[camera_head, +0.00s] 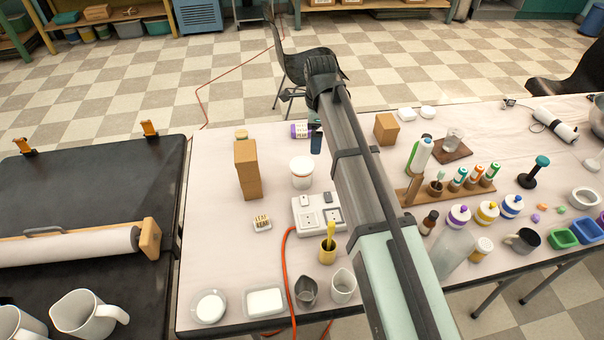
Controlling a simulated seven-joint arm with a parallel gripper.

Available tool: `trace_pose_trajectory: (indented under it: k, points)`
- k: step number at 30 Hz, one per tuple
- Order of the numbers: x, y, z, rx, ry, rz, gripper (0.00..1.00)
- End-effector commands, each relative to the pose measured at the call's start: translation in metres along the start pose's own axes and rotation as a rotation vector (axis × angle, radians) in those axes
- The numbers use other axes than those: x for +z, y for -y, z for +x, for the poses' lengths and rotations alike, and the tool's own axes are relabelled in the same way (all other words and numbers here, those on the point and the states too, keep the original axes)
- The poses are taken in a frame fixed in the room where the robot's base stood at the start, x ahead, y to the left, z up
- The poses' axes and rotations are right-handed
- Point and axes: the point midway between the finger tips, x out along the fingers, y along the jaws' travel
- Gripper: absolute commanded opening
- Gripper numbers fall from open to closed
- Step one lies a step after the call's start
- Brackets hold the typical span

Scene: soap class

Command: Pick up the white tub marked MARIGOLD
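A white tub (302,172) with a pale lid and an orange band stands upright in the left middle of the table. A smaller white container with a purple part (299,130) is farther back, beside my arm. I cannot read MARIGOLD on either. My gripper (316,143) seems to be the dark part hanging beside the arm, just right of the purple-marked container and behind the white tub. The arm link hides much of it. I cannot tell whether its fingers are open, or whether they touch that container.
Stacked brown blocks (247,168) stand left of the tub. A white power strip (318,214) with an orange cord lies in front of it. Bottles and a wooden rack (409,193) crowd the right. The table's left back is fairly clear.

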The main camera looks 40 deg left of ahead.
Motion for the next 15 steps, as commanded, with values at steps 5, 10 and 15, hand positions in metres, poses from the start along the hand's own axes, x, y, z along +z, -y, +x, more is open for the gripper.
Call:
trace_pose_trajectory:
  k: [5,10,15]
  points:
    - [0.033,-0.025,-0.003,0.051,-0.016,-0.042,0.98]
    - [0.039,-0.031,0.003,0.066,-0.021,-0.051,0.98]
    - [0.038,-0.033,0.026,0.067,-0.021,-0.051,0.98]
